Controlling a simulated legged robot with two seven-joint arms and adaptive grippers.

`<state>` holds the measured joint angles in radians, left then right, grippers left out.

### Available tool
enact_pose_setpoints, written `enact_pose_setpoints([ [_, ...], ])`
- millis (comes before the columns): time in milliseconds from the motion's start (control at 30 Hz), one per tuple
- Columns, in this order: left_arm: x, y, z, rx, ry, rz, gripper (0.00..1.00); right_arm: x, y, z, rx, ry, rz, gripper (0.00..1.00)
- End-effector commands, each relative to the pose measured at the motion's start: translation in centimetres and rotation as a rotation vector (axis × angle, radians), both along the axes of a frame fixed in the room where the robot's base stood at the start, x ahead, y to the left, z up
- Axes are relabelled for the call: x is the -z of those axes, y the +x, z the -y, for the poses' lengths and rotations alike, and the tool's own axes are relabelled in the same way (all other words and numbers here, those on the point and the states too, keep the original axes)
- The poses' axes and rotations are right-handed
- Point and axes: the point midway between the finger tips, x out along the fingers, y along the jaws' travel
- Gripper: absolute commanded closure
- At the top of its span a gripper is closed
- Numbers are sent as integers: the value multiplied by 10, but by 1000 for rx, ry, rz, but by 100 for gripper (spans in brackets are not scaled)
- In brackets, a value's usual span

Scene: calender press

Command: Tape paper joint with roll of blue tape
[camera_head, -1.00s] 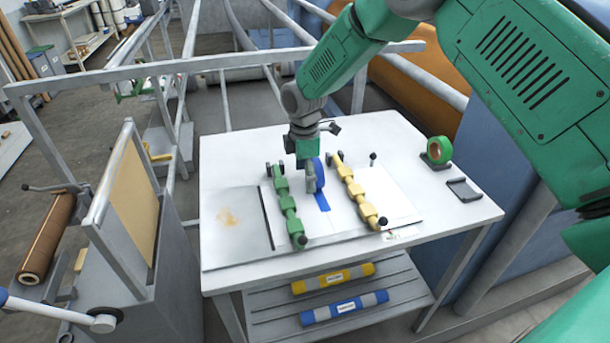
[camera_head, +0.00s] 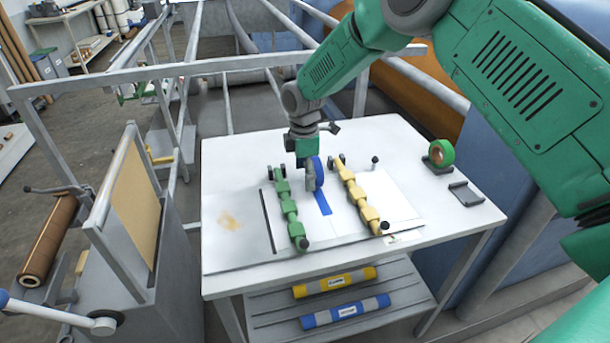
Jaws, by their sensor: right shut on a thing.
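My right gripper (camera_head: 311,178) is shut on the roll of blue tape (camera_head: 318,172), which stands on edge over the paper. A strip of blue tape (camera_head: 323,203) lies on the white paper (camera_head: 335,216) and runs from below the roll toward the near side. The paper lies between a green segmented clamp bar (camera_head: 289,210) on the left and a yellow one (camera_head: 359,201) on the right. The gripper hides part of the roll and the far end of the strip. My left gripper is not in view.
The white table (camera_head: 230,180) also carries a green tape roll (camera_head: 440,153) on a holder and a dark grey tray (camera_head: 466,193) at the right. Yellow (camera_head: 335,282) and blue (camera_head: 345,311) rolls lie on the shelf below. A metal frame stands left and behind.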

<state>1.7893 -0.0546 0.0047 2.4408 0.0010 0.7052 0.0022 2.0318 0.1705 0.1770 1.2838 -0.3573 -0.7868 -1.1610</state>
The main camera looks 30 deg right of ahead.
Motion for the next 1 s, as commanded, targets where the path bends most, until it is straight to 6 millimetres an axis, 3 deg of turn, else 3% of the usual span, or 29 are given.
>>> enact_pose_setpoints([
  [1000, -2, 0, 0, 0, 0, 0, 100, -4, 10, 3, 0, 0, 1, 55],
])
